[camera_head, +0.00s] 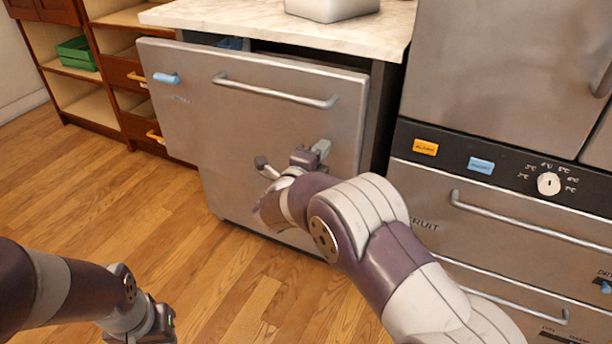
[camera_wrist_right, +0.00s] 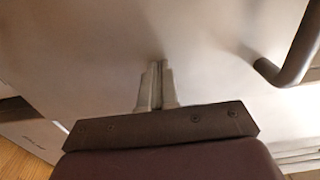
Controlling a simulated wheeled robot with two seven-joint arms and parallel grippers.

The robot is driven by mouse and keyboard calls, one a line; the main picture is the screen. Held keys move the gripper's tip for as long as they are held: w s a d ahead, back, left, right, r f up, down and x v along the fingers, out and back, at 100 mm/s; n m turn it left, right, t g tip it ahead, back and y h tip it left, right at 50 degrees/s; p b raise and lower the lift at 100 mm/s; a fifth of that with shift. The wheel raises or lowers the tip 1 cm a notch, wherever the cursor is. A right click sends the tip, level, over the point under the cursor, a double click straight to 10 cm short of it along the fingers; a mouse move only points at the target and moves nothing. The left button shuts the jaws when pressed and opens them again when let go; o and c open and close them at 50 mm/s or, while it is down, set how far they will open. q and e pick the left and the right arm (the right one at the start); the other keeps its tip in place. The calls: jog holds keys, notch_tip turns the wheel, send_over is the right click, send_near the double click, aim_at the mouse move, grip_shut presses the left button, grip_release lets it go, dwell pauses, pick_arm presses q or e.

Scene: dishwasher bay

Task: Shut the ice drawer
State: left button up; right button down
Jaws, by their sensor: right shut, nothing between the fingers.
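No readable ice label shows in the head view, so I cannot tell for certain which front is the ice drawer. A large steel front (camera_head: 230,130) with a bar handle (camera_head: 275,92) and a blue latch (camera_head: 166,78) stands out from under the counter, with a dark gap behind its top edge. Its small lettering is unreadable. My right gripper (camera_head: 320,150) is shut and empty, close to this front below the handle. In the right wrist view its fingers (camera_wrist_right: 156,85) point at the pale front; contact is unclear. My left gripper (camera_head: 155,328) is low at the left, its fingers cut off.
To the right stands a steel fridge (camera_head: 500,70) with a closed drawer marked FRUIT (camera_head: 520,220) and another drawer below. A marble counter (camera_head: 230,15) holds a pale container (camera_head: 332,6). Wooden shelves (camera_head: 75,92) stand at the left. The wooden floor before the front is clear.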

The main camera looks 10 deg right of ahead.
jog(key=x, duration=1.1)
jog(key=shift+r+b, duration=0.35)
jog(key=shift+b, duration=0.05)
